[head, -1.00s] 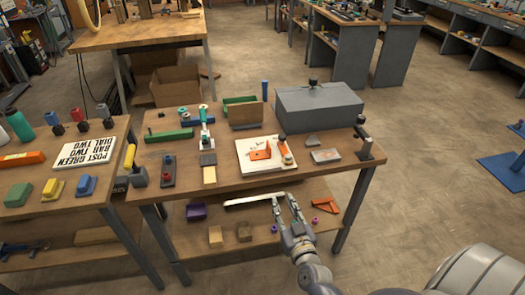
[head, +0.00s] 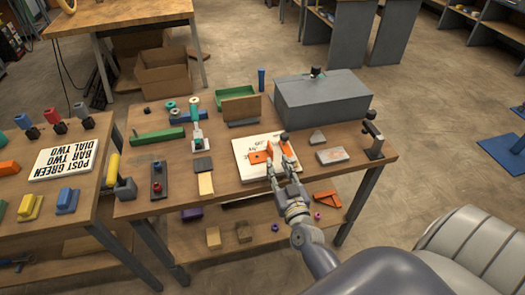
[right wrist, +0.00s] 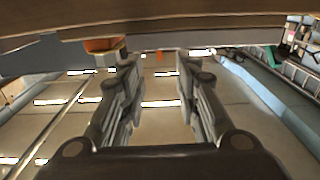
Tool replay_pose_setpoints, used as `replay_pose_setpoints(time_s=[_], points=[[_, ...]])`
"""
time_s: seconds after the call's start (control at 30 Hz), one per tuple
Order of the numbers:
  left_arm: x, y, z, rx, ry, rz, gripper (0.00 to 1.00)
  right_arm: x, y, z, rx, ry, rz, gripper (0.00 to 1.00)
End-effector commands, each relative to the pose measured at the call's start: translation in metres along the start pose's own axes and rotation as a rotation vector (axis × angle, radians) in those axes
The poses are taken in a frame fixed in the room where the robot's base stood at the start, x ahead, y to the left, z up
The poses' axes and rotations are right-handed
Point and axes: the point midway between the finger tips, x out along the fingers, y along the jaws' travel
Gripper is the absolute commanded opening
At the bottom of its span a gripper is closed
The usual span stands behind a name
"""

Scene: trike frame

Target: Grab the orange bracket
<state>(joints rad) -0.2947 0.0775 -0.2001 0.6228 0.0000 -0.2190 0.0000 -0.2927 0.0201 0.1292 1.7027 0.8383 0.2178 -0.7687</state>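An orange bracket (head: 257,157) sits on a white printed board (head: 246,172) on the middle table. It seems to have a flat part with a dark hole and a raised part. My right gripper (head: 279,164) reaches over the board's right part, its fingers spread just right of the bracket. In the right wrist view the gripper (right wrist: 157,62) is open with nothing held, and an orange patch (right wrist: 102,44) shows by the left finger. I cannot tell whether a finger touches the bracket. Another orange, triangular bracket (head: 322,199) lies on the lower shelf. My left gripper is out of view.
A large grey box (head: 322,98) stands behind the board. A grey part (head: 331,156) and a black-topped post (head: 374,139) are at the right. A green-handled tool (head: 198,135) and a black switch block (head: 158,181) are at the left.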

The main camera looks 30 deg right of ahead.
Motion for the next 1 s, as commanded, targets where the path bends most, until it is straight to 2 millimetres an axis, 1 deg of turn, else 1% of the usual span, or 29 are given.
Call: replay_pose_setpoints(time_s=[0.03,0.1,0.27,0.47,0.6,0.7,0.8,1.0], points=[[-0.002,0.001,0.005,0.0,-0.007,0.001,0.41,0.009,0.0,-0.002,-0.001,0.003,0.0,0.3],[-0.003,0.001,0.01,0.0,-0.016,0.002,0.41,0.02,0.0,-0.003,0.0,0.003,0.0,0.3],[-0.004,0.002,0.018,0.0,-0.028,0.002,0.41,0.039,0.0,-0.001,-0.001,0.001,0.0,0.3],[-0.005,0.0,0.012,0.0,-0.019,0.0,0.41,0.051,0.001,-0.002,-0.001,0.001,0.0,0.3],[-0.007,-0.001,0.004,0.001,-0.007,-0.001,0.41,0.07,0.0,-0.002,-0.003,0.002,-0.001,0.3],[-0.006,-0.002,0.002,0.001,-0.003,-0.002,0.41,0.084,0.0,-0.001,-0.001,0.002,0.0,0.3],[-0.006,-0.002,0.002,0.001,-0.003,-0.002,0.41,0.092,0.001,-0.001,-0.001,0.001,0.0,0.3],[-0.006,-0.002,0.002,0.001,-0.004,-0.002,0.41,0.096,0.001,0.0,-0.001,-0.001,0.0,0.3]])
